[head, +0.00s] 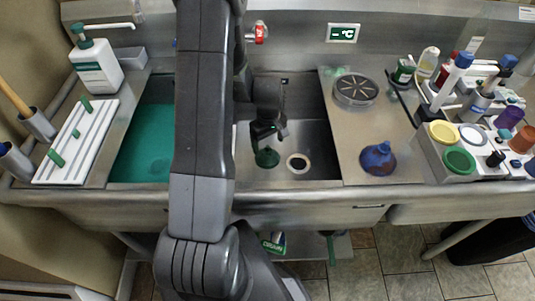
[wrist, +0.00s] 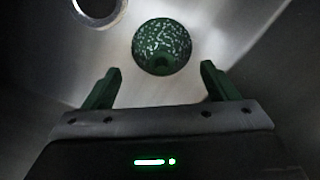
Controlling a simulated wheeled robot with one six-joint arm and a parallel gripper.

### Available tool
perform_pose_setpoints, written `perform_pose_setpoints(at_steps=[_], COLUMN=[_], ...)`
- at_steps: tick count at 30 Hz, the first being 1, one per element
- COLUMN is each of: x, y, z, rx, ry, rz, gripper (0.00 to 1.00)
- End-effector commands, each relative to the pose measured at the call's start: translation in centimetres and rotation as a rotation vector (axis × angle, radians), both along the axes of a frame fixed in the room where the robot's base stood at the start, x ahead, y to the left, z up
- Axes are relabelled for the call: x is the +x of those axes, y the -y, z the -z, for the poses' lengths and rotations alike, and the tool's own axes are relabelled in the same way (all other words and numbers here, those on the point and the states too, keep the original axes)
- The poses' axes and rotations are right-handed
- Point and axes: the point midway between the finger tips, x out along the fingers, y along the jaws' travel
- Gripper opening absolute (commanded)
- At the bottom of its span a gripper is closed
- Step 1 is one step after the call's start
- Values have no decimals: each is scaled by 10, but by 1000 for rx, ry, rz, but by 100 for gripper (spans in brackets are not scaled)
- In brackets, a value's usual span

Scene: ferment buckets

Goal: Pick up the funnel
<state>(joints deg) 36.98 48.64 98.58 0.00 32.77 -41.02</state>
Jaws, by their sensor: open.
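A dark green, pale-speckled round thing (head: 267,157) lies on the floor of the steel sink, left of the drain hole. In the wrist view it (wrist: 161,42) shows as a disc with a darker spot near its lower edge; I cannot tell for sure whether it is a funnel lying mouth down. A blue thing with a funnel-like shape (head: 378,158), wide at the bottom and narrow at the top, stands on the counter right of the sink. My gripper (wrist: 156,82) is open and empty. It is down in the sink, with the green thing ahead of its fingertips, apart from them.
The drain hole (head: 298,163) is right of the green thing. Sink walls surround my gripper. A round grey lidded item (head: 356,90) and a crowded rack (head: 450,160) stand on the right. A white soap bottle (head: 96,66) and a white tray (head: 77,142) are on the left.

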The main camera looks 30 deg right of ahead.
Motion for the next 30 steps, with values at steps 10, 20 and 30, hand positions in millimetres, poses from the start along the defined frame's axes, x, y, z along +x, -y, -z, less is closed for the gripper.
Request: perform_pose_setpoints(at_steps=[10,20,30], x=[0,1,0], y=[-3,-2,-3], z=[41,49,49], rx=[2,0,0], ry=[-2,0,0], rz=[0,0,0], gripper=[80,80,36])
